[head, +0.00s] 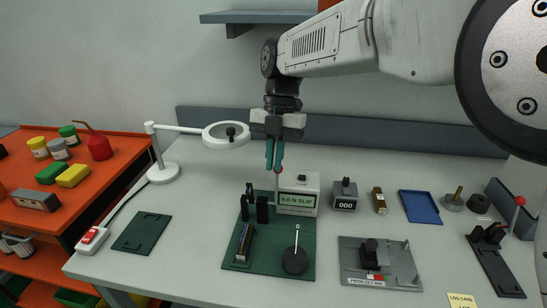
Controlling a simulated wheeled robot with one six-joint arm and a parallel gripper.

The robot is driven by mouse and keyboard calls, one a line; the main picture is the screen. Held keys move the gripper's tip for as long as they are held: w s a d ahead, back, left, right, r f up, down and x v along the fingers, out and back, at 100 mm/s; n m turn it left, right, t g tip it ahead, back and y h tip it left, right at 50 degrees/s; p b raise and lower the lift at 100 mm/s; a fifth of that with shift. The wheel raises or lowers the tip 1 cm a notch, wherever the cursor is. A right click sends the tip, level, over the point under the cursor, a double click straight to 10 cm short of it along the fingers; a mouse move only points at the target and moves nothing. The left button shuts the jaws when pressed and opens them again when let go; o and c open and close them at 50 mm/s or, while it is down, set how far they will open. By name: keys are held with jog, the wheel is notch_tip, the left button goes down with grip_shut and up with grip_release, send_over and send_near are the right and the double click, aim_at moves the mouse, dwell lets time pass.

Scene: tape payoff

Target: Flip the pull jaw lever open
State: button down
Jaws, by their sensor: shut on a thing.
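My gripper (275,168), with teal fingers, points down above the green base plate at the middle of the table. It is shut at the top of a thin upright lever (277,185) with a red knob (281,170) showing at the fingertips. The lever runs down towards the black jaw blocks (262,210) on the green base plate (276,262). Its lower end and the jaw's opening are too small to make out. A display box (299,192) reading "6.6 N SLIP" stands just right of the lever.
A magnifier lamp (222,135) stands left of my gripper. On the plate are a black striped block (244,243) and a round black disc (295,262) with a thin pin. A grey fixture (382,274) and another red-knobbed lever (519,201) are at right.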

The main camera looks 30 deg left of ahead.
jog(key=shift+w, duration=0.75)
notch_tip(320, 180, up, 7)
jog(key=shift+w+a+r, duration=0.2)
jog(key=shift+w+a, duration=0.05)
jog(key=shift+w, duration=0.2)
